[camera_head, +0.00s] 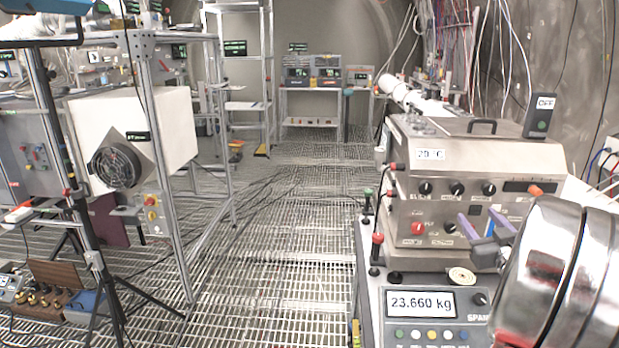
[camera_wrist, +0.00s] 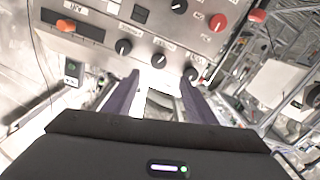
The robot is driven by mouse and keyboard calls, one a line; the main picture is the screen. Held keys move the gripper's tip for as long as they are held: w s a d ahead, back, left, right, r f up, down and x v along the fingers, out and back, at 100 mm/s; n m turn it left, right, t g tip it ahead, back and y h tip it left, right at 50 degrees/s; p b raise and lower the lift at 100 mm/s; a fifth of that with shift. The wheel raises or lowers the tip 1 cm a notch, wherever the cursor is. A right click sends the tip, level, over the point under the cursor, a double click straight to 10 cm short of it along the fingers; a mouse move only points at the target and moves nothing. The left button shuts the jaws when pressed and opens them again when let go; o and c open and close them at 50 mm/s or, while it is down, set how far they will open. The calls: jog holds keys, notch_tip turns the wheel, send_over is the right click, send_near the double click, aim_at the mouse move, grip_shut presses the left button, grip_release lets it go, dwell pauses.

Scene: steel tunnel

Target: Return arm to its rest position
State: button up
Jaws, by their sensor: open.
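My gripper (camera_head: 484,224) is at the right of the head view, with its two purple fingers in front of the metal control box (camera_head: 408,215). My shiny arm link fills the lower right corner. In the wrist view my gripper (camera_wrist: 161,80) has its fingers spread apart with nothing between them. The control box (camera_wrist: 165,22) fills the top of that view, with black knobs, a red knob (camera_wrist: 217,22) and an orange switch (camera_wrist: 66,25). I cannot tell whether a finger touches the box.
A scale display (camera_head: 420,303) reading 23.660 kg stands below the box. A tripod (camera_head: 95,258) and a metal frame (camera_head: 165,170) stand at left. Cables cross the grating floor (camera_head: 275,270), which is otherwise open in the middle. Equipment racks (camera_head: 310,98) stand at the back.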

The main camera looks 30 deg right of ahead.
jog(key=shift+w, duration=0.1)
jog(key=w+a+g+y, duration=0.1)
jog(key=w+a+g, duration=0.15)
jog(key=a, duration=1.05)
jog(key=w+a+g+y, duration=0.15)
jog(key=w+a, duration=0.25)
jog(key=a, duration=0.8)
jog(key=s+a+f+n+g+y, duration=0.1)
jog(key=s+a+f+g+y, duration=0.1)
jog(key=s+a, duration=0.3)
jog(key=s+a+f+n+g+y, duration=0.1)
jog(key=s+a, duration=0.4)
jog(key=a, duration=0.8)
jog(key=s+a+f+n+g+y, duration=0.1)
jog(key=s+a+f+g+y, duration=0.1)
jog(key=a, duration=0.7)
jog(key=s+f+y, duration=0.1)
jog(key=s+f, duration=0.1)
jog(key=s, duration=0.1)
jog(key=shift+s+a+f+g+y, duration=0.25)
jog(key=shift+s+a+g+y, duration=0.1)
jog(key=shift+g, duration=0.05)
jog(key=shift+c, duration=0.4)
